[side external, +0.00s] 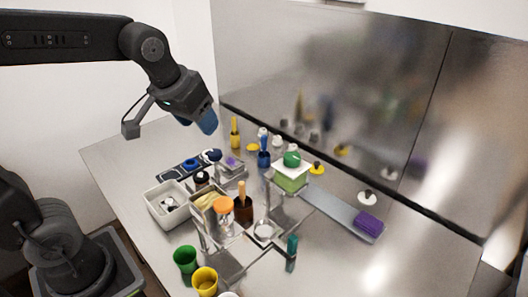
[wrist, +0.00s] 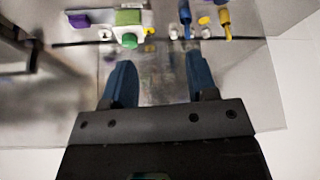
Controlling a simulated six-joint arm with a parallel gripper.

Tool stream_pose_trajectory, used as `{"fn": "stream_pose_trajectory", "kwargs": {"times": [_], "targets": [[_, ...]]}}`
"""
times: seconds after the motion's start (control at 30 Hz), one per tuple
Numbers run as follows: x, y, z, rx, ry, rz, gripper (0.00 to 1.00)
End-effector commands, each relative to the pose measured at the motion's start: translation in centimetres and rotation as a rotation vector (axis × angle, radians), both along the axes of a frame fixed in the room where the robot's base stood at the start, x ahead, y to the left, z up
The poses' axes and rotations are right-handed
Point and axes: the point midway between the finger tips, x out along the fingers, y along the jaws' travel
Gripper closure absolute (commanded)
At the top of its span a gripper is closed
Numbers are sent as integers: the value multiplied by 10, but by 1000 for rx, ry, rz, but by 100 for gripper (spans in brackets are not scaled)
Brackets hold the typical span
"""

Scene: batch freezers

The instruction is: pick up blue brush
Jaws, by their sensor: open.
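In the wrist view, a blue upright item that looks like the brush (wrist: 186,16) is at the top edge, beyond the fingertips. My gripper (side external: 198,122) is raised above the back left of the table, left of the brush and apart from it. Its blue fingers (wrist: 160,70) are spread, with nothing between them. The lower part of the brush is partly crowded by nearby items in the side view.
A yellow brush (side external: 235,132) stands left of the blue one. The green-topped container (side external: 290,175) is close on its right. A metal rack, white bin (side external: 168,203), brown bottle (side external: 243,212) and cups (side external: 205,281) fill the front. A steel wall (side external: 340,90) rises behind.

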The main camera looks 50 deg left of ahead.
Motion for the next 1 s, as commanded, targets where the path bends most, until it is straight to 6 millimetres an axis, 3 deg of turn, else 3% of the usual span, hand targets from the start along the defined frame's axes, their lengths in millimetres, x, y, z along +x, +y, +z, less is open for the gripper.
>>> {"fn": "stream_pose_trajectory", "kwargs": {"times": [0.03,0.27,0.4,0.6,0.8,1.0], "targets": [[24,6,0,-2,14,41,47],[119,36,-15,-11,41,228,47],[174,58,-40,-14,51,341,47],[237,87,-89,-15,59,485,47],[267,104,-122,-15,57,565,47],[275,111,-142,-13,58,581,47]]}}
